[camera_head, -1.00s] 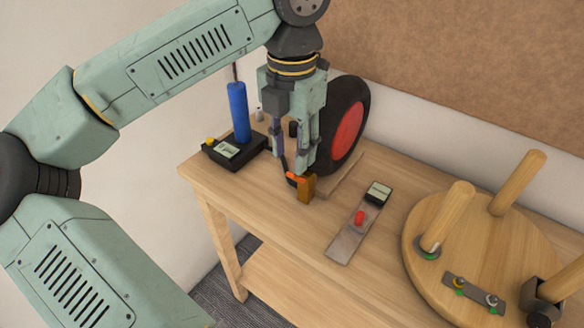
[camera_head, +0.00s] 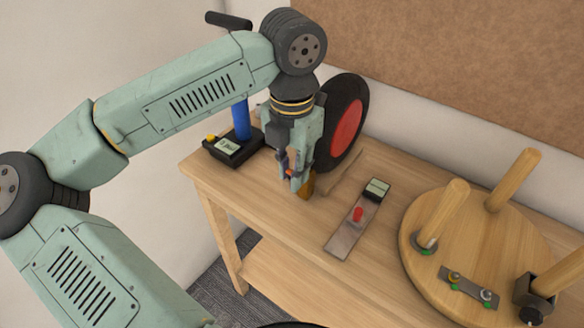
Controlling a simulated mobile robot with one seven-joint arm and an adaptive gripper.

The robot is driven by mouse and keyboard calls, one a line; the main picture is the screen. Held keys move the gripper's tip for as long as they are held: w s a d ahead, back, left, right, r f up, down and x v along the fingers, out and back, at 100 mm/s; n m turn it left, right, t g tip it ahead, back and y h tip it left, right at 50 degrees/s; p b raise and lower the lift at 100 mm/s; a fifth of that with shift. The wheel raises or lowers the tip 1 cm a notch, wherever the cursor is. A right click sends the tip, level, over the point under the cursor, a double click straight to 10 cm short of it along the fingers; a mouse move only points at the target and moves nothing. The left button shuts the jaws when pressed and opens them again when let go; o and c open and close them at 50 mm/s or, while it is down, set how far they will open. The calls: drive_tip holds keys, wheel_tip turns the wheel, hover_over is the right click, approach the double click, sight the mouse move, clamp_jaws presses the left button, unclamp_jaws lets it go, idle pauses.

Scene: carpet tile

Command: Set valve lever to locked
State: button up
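My gripper (camera_head: 294,182) points down at the table, low over a small brown-yellow block (camera_head: 308,190) in front of the wheel. A small orange-red part (camera_head: 291,173) shows between or behind the fingers and may be the valve lever; its position cannot be read. The fingers hide most of it, and I cannot tell whether they touch it or how far apart they are. A black wheel with a red centre (camera_head: 345,130) stands behind and right of my gripper. A pump with a blue cylinder (camera_head: 241,120) and black gauge base (camera_head: 232,148) stands to the left.
A metal plate (camera_head: 343,238) with a red knob (camera_head: 357,214) and a small display box (camera_head: 377,189) lies right of my gripper. A round wooden stool top (camera_head: 470,245) with upright legs fills the table's right side. Bare wood (camera_head: 250,195) lies front left.

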clamp_jaws()
